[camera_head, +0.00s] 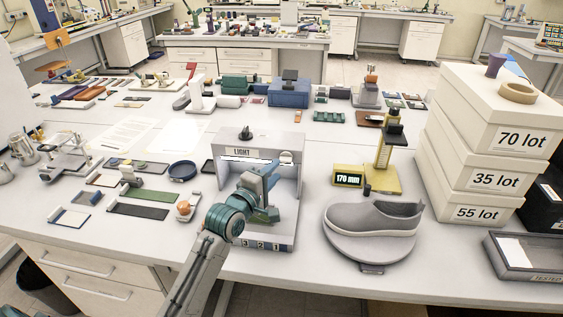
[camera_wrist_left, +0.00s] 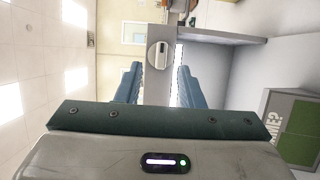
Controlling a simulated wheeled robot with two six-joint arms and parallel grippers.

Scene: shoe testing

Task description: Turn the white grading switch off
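The white grading switch (camera_head: 286,157) is a small round plate on the upper right front of the grey light box marked LIGHT (camera_head: 297,190). In the left wrist view the switch (camera_wrist_left: 158,55) is a pale disc with a dark-edged slot; I cannot tell its setting for sure. A bright white strip shows under the LIGHT label. My left gripper (camera_head: 270,173) is in front of the box, just below the switch. In the wrist view its two teal fingers (camera_wrist_left: 159,75) are apart and empty, with the switch beyond and between them. My right gripper is out of view.
A grey shoe (camera_head: 372,217) stands on a round stand right of the box, with a yellow gauge (camera_head: 383,170) reading 170 mm behind it. Labelled white boxes (camera_head: 480,140) are stacked at the right. Trays and a blue dish (camera_head: 182,171) lie left.

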